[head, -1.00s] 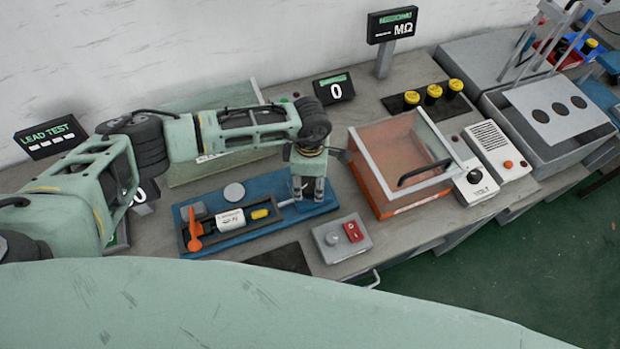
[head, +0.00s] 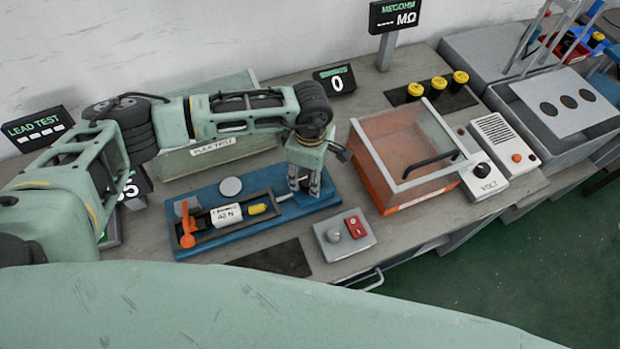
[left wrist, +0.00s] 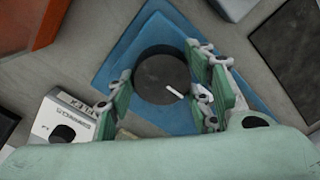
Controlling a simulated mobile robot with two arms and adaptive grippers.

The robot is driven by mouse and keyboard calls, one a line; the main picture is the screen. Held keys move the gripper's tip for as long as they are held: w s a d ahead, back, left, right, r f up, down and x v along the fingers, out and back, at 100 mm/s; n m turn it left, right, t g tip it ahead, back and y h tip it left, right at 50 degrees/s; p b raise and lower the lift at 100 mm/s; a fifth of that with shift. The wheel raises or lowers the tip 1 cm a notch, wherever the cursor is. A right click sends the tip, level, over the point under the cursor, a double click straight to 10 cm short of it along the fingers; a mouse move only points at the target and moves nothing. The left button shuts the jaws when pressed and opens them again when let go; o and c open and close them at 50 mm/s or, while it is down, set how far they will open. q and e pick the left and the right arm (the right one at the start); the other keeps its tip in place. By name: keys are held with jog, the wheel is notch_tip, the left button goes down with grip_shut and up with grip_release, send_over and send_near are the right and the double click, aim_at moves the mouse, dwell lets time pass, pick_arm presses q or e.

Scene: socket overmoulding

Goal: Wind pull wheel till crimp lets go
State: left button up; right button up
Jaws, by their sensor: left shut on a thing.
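The blue pull rig (head: 200,250) lies on the bench in the head view. It carries an orange lever (head: 187,232), a white gauge (head: 226,215) that seems to read 40 N, and a yellow piece (head: 257,209). My left gripper (head: 305,192) points down at the rig's right end and hides the wheel there. In the left wrist view the wheel (left wrist: 160,78) is a dark disc with a white mark. My left gripper (left wrist: 163,100) is shut on it, one finger on each side. My right gripper is out of view.
A grey box with a red switch (head: 344,235) stands close, right of the rig. An orange-based clear-lidded box (head: 385,192) is farther right. A dark mat (head: 270,258) lies in front.

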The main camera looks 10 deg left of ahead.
pick_arm(q)
jog(key=shift+w+f+m+b, duration=0.1)
jog(key=shift+w+m+b, duration=0.15)
jog(key=shift+m+b, duration=0.8)
jog(key=shift+r+m+b, duration=0.2)
jog(key=shift+m+b, duration=0.15)
jog(key=shift+b, duration=0.4)
jog(key=shift+r, duration=0.1)
jog(key=o, duration=0.9)
jog(key=shift+o, duration=1)
jog(key=shift+d, duration=0.1)
